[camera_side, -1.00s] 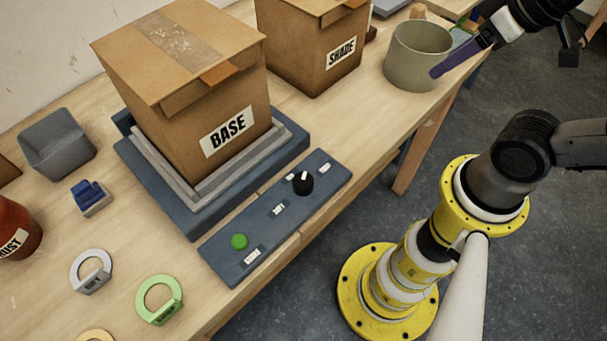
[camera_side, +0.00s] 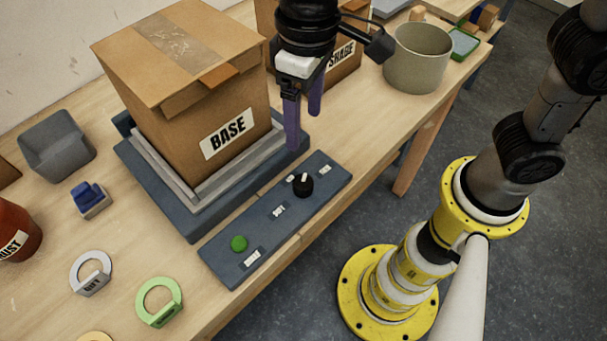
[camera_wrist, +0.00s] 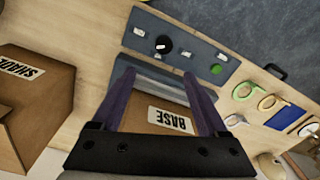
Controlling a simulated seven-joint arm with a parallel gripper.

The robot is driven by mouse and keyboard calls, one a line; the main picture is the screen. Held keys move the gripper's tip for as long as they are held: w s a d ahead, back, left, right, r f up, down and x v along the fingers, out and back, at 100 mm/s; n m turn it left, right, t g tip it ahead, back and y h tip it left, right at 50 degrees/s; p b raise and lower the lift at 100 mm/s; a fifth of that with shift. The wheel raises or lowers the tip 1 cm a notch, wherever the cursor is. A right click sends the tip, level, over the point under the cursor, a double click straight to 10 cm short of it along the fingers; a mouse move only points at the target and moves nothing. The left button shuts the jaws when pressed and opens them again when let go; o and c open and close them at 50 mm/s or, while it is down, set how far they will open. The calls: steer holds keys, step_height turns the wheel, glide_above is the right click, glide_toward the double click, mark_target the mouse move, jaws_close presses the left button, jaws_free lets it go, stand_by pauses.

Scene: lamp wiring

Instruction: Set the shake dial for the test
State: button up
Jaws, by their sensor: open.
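The shake dial is a black knob (camera_side: 303,184) with a white pointer mark. It sits on a blue-grey control panel (camera_side: 225,268) along the table's front edge, with small white labels and a green button (camera_side: 239,243). My gripper (camera_side: 303,132) points down with its purple fingers apart and empty, above and behind the dial, beside the BASE box. In the wrist view the dial (camera_wrist: 164,43) lies beyond my open fingers (camera_wrist: 165,85), clear of them. The label lettering on the panel is too small to read.
A cardboard box marked BASE (camera_side: 190,110) stands on a stepped blue-grey platform (camera_side: 190,222) behind the panel. A SHADE box (camera_side: 345,75) and a grey-green bin (camera_side: 417,62) stand farther right. Ring tags (camera_side: 160,300) and a grey holder (camera_side: 55,142) are at left.

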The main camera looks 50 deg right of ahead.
mark_target(303, 181)
steer(key=f, duration=0.9)
steer(key=a+f, duration=0.1)
steer(key=f, duration=0.4)
steer(key=shift+s+f, duration=0.2)
steer(key=shift+s, duration=0.2)
jaws_close()
